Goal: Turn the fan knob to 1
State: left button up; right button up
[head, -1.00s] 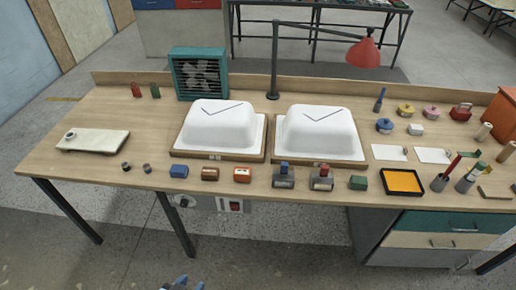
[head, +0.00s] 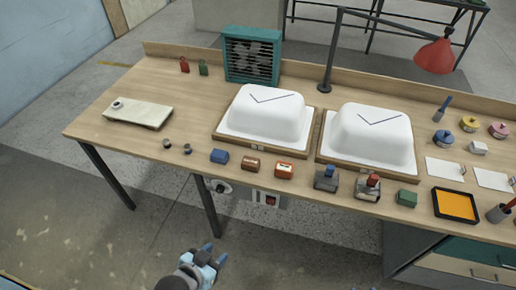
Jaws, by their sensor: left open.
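The teal box fan (head: 252,56) stands at the back of the wooden bench, left of its middle, with its dark grille facing forward. I cannot make out a knob on it at this size. My left gripper (head: 214,252) is at the bottom of the head view, low in front of the bench and well apart from the fan. Its two blue fingertips are apart and nothing is between them. My right gripper is not in view.
Two white tub shells (head: 265,112) (head: 369,137) sit on wooden bases between the bench's front edge (head: 140,152) and the fan. Small blocks, stamps and an orange tray (head: 455,205) line the front. A pale board (head: 138,113) lies left. A red lamp (head: 434,56) overhangs the back right.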

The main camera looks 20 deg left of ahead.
aim_at(220, 189)
jog(key=u, duration=0.9)
jog(key=i+j+z, duration=0.35)
jog(key=j, duration=0.8)
jog(key=i+j+z, duration=0.15)
jog(key=j+z, duration=0.2)
jog(key=j, duration=0.8)
jog(key=j+z, duration=0.35)
jog(key=j, duration=0.9)
